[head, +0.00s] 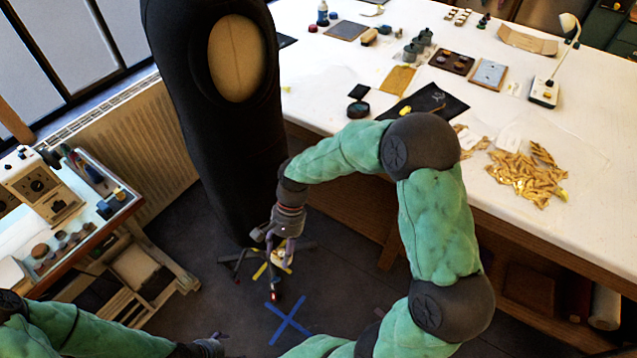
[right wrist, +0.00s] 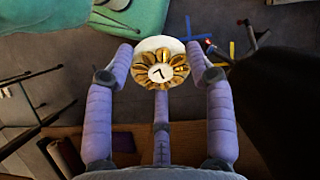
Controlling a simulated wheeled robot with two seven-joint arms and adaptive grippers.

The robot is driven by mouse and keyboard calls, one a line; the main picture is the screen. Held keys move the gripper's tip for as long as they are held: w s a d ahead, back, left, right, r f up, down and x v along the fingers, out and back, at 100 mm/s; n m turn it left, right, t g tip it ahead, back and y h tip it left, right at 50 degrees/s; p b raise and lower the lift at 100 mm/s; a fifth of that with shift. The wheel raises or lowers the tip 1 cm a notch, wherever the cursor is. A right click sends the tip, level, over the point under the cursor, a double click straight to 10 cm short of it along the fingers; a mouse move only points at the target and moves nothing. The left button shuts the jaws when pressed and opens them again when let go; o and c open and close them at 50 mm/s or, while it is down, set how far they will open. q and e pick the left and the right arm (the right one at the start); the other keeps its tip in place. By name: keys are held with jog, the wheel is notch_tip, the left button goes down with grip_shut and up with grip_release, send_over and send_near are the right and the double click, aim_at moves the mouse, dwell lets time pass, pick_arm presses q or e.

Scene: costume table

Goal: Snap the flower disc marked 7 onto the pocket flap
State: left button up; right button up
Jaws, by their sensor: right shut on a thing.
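The flower disc (right wrist: 160,72), white with gold petals and a dark 7 on its pale centre, is between the fingertips of my right gripper (right wrist: 160,52). In the head view the right gripper (head: 277,238) hangs down in front of the lower part of a black dress form (head: 205,110), apart from the table, with a bit of the disc (head: 286,260) below its fingers. I cannot make out a pocket flap in either view. My left gripper (head: 212,344) is low at the bottom left of the head view, small and partly hidden; its opening is unclear.
A long white worktable (head: 320,85) runs along the right, with a heap of gold pieces (head: 528,175) and a lamp (head: 568,27). A tool cart (head: 120,205) stands at left. A blue tape cross (head: 288,318) marks open dark floor.

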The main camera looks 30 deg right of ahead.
jog(key=m+y, duration=0.3)
jog(key=shift+w+r+t, duration=0.2)
jog(key=shift+r+t, duration=0.1)
jog(key=shift+r, duration=0.1)
jog(key=w+d+r+m+t, duration=0.1)
jog(key=w+d+m+t, duration=0.4)
jog(key=d+m+t, duration=0.3)
jog(key=w+d+r+m+t, duration=0.1)
jog(key=w+d+m+t, duration=0.4)
jog(key=d+m+t, duration=0.3)
jog(key=d+t, duration=0.1)
jog(key=d, duration=0.2)
jog(key=shift+r+m, duration=0.25)
jog(key=shift+m, duration=0.05)
jog(key=shift+r+b+x, duration=0.2)
jog(key=shift+b+x, duration=0.1)
jog(key=shift+x, duration=1.1)
jog(key=shift+r+b+x, duration=0.2)
jog(key=shift+b+x, duration=0.15)
jog(key=shift+x, duration=1.1)
jog(key=shift+r+b+x, duration=0.2)
jog(key=shift+b+x, duration=0.1)
jog(key=shift+x, duration=1.1)
jog(key=shift+w+a, duration=0.35)
jog(key=shift+w, duration=0.15)
jog(key=o, duration=1.5)
